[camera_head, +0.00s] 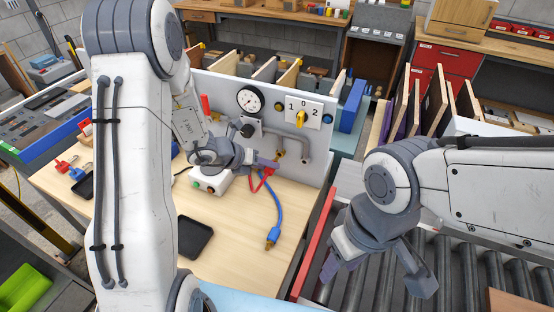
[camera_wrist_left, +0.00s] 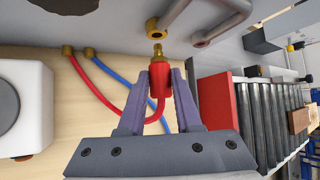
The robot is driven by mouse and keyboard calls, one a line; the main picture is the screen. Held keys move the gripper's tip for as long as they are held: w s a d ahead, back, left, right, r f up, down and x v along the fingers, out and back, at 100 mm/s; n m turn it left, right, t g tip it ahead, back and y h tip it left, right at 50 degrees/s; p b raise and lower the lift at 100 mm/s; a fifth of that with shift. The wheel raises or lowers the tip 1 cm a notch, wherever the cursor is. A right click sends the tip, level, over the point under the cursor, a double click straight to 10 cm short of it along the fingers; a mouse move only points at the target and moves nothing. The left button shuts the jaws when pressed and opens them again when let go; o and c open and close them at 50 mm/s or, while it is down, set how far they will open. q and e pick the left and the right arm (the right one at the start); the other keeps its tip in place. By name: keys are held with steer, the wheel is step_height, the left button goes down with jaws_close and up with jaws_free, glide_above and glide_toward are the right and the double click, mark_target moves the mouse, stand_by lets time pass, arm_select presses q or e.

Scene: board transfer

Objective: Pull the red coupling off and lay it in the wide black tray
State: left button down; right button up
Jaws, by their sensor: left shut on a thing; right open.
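My left gripper (camera_head: 268,165) is in front of the grey panel, low down near the pipes. In the left wrist view, its fingers (camera_wrist_left: 160,85) are shut on the red coupling (camera_wrist_left: 160,80). The coupling's brass tip (camera_wrist_left: 158,54) points at a brass port (camera_wrist_left: 153,29) on the panel; I cannot tell for sure whether they touch. A red hose (camera_wrist_left: 97,92) runs from the coupling. A black tray (camera_head: 195,238) lies on the wooden table, and another dark tray (camera_head: 84,186) is partly hidden behind my left arm. My right gripper (camera_head: 372,277) is open and empty over the roller conveyor.
A blue hose (camera_head: 280,205) with a brass end lies on the table, right of the black tray. A white button box (camera_head: 211,182) stands by the panel. A gauge (camera_head: 250,100) and a yellow switch (camera_head: 302,112) sit on the panel. Bare table surrounds the black tray.

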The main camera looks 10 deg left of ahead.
arm_select(q)
steer(key=shift+s+a+b, duration=0.25)
steer(key=shift+s+b, duration=0.1)
steer(key=shift+s, duration=0.75)
steer(key=shift+s+a+b, duration=0.2)
steer(key=shift+s+b, duration=0.15)
steer(key=shift+s, duration=0.75)
steer(key=f, duration=0.2)
steer(key=s+a+f+m, duration=0.1)
steer(key=f, duration=0.1)
steer(key=s+a+f+m+g+h, duration=0.1)
steer(key=f, duration=0.1)
steer(key=shift+s+f, duration=0.15)
steer(key=shift+f, duration=0.1)
steer(key=shift+s+a+f, duration=0.15)
steer(key=shift+s+f, duration=0.1)
steer(key=shift+f, duration=0.15)
